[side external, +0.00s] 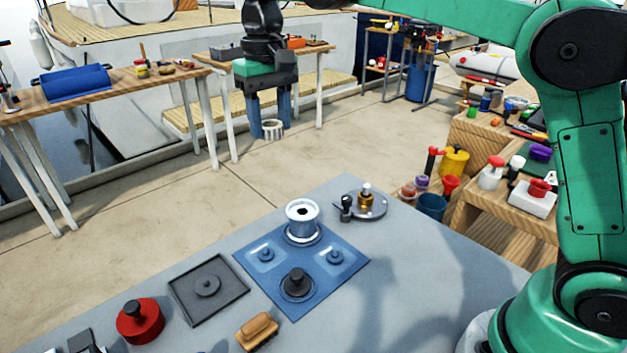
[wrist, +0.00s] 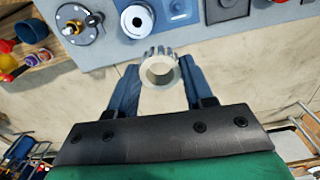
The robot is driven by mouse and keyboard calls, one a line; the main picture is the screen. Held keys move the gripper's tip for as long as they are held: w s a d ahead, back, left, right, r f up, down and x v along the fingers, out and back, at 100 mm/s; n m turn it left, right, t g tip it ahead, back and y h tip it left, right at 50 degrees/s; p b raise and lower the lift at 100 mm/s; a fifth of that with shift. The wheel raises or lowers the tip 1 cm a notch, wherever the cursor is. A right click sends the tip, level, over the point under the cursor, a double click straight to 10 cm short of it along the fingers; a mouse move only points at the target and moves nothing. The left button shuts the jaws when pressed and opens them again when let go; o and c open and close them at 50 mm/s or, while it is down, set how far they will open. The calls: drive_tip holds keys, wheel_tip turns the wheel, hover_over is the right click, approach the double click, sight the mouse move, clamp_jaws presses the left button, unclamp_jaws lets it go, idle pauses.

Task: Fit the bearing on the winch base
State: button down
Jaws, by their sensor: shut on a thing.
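My gripper (side external: 270,122) is shut on the bearing (side external: 272,131), a pale ring with a ribbed outer wall. It hangs in the air beyond the far edge of the grey table. The wrist view shows the bearing (wrist: 159,72) between the two blue fingers, its hole open to the camera. What looks like the winch base (side external: 372,207) is a round grey plate at the table's far corner, with an upright brass post and a black knob. It also shows in the wrist view (wrist: 72,13), clear of the bearing.
A silver drum (side external: 302,221) stands on a blue mat (side external: 318,284) beside the winch base. A dark square tray (side external: 186,291), a red knobbed pot (side external: 140,322) and a wooden brush (side external: 257,332) lie nearer. The table's right part is clear.

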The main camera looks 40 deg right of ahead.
drive_tip(key=d+f+m, duration=0.2)
drive_tip(key=d+f, duration=0.5)
drive_tip(key=d, duration=0.5)
drive_tip(key=m, duration=0.2)
hover_over(367, 184)
wheel_tip(367, 184, down, 4)
drive_tip(key=shift+w+a+f, duration=0.1)
drive_tip(key=shift+f, duration=0.15)
drive_tip(key=shift+d+f, duration=0.2)
drive_tip(key=shift+f, duration=1.45)
drive_tip(key=shift+a+f, duration=0.1)
drive_tip(key=shift+f, duration=1.55)
drive_tip(key=shift+c, duration=1.3)
unclamp_jaws()
drive_tip(key=shift+o, duration=0.2)
drive_tip(key=shift+o, duration=1.1)
